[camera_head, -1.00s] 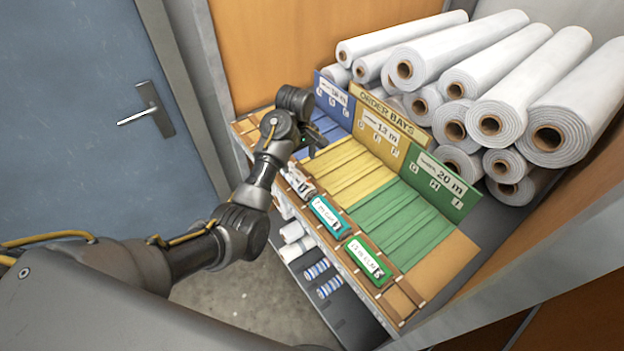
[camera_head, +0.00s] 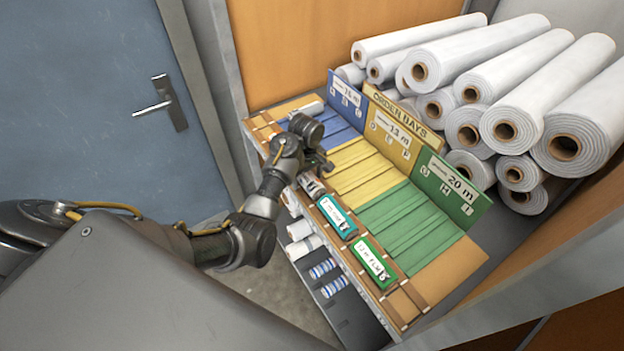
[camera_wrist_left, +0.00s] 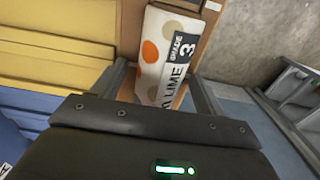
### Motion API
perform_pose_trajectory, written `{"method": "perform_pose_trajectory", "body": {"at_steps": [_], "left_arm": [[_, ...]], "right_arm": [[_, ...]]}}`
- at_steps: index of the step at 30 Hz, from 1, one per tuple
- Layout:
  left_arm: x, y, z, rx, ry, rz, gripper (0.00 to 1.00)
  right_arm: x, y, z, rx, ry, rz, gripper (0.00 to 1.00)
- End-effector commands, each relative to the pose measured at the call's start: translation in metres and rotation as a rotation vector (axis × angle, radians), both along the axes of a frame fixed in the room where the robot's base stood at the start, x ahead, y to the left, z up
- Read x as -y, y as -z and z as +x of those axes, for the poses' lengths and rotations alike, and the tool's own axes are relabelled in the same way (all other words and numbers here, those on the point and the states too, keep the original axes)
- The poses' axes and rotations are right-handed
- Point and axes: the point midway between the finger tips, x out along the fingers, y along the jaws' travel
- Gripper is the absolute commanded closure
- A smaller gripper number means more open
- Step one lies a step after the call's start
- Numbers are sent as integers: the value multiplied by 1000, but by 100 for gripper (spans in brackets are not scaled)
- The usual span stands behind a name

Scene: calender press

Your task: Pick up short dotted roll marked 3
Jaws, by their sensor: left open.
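The short dotted roll marked 3 (camera_wrist_left: 172,50) fills the upper middle of the left wrist view. It is white with orange and grey dots and a dark band reading SHADE 3. In the head view its end (camera_head: 310,184) shows beside my gripper, on the wooden front rail; the arm hides the rest. My left gripper (camera_wrist_left: 157,72) is open. Its fingers lie on either side of the roll's near end in the wrist view; I cannot tell whether they touch it. In the head view the gripper (camera_head: 318,166) is over the front of the bays. My right gripper is not in view.
Teal (camera_head: 337,216) and green (camera_head: 373,262) labelled packs lie along the front rail. A white roll (camera_head: 306,112) lies by the blue bay. Upright bay signs (camera_head: 398,128) stand behind the slats, with large white rolls (camera_head: 505,130) stacked beyond. Yellow and green bays are bare.

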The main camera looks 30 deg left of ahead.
Motion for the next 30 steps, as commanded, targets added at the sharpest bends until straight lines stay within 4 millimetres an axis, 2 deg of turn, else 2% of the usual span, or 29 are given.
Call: {"method": "perform_pose_trajectory", "body": {"at_steps": [6, 17, 26, 30], "left_arm": [[0, 0, 0, 1, -1, -1, 29], [0, 0, 0, 1, 0, -1, 76], [1, -1, 1, 2, 1, -1, 77], [4, -8, 3, 3, 5, -1, 77]], "right_arm": [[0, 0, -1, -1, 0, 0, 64], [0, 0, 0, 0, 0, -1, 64], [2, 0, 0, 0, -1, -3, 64], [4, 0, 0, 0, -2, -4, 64]]}}
